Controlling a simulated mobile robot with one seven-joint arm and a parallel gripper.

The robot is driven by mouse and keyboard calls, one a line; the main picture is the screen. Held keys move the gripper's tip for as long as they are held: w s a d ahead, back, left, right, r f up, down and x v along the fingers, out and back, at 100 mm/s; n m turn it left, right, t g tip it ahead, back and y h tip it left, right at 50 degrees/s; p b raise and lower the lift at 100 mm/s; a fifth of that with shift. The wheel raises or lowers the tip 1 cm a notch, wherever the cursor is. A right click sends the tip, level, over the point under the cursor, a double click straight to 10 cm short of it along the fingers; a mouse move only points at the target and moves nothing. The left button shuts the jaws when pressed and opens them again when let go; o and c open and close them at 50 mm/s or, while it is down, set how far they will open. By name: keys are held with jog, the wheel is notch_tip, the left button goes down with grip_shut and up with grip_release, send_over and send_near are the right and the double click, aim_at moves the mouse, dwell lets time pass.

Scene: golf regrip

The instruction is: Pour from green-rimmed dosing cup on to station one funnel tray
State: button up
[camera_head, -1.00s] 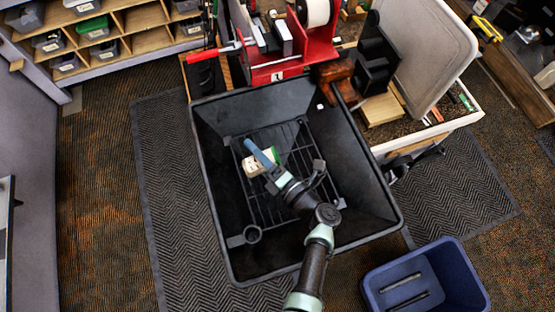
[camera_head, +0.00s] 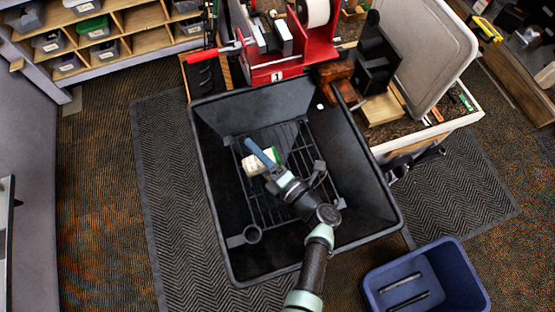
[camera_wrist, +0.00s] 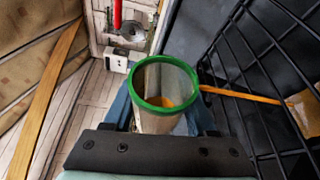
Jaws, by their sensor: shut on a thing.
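The green-rimmed dosing cup (camera_head: 257,162) is a pale cup held over the large black funnel tray (camera_head: 222,190). It is tilted in the head view, with a thin edge of green showing on its right. In the wrist view, I look into the cup through its green rim (camera_wrist: 165,104), and something orange shows at the bottom. My gripper (camera_head: 262,155) is shut on the cup, with blue fingers on either side in the wrist view (camera_wrist: 164,118). I cannot tell whether anything is coming out of the cup.
A black wire rack (camera_head: 290,140) lies inside the tray, with a small ring holder (camera_head: 252,234) at its lower left. A red machine marked 1 (camera_head: 290,66) stands behind the tray. A blue bin (camera_head: 440,270) sits on the floor at lower right.

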dwell(0.5)
jog(key=shift+m, duration=0.3)
dwell(0.5)
jog(key=shift+m, duration=0.4)
dwell(0.5)
jog(key=shift+m+t, duration=0.3)
jog(key=shift+y, duration=0.3)
jog(key=shift+r+m, duration=0.2)
jog(key=shift+m, duration=0.2)
dwell(2.3)
